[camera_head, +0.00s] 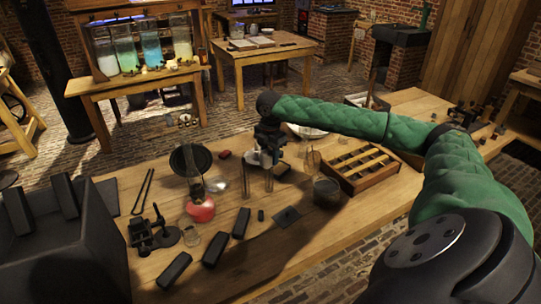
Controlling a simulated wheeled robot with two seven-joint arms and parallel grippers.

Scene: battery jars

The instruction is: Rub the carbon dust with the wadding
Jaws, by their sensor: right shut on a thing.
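My right gripper (268,158) points down over the back middle of the workbench (330,225), at the end of the green-sleeved arm. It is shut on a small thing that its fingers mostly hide. A small pale patch (252,158) shows beside the fingers; I cannot tell whether it is the wadding or a dish. A flat dark square (287,217) lies nearer the front; I cannot tell whether it bears carbon dust. My left gripper is not in view.
Glass tubes (245,181) stand close below the gripper. A slotted wooden rack (361,168) and a dark jar (327,192) stand to the right. A red-filled flask (200,208), black blocks (214,250) and tongs (143,191) crowd the left. The right front is clear.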

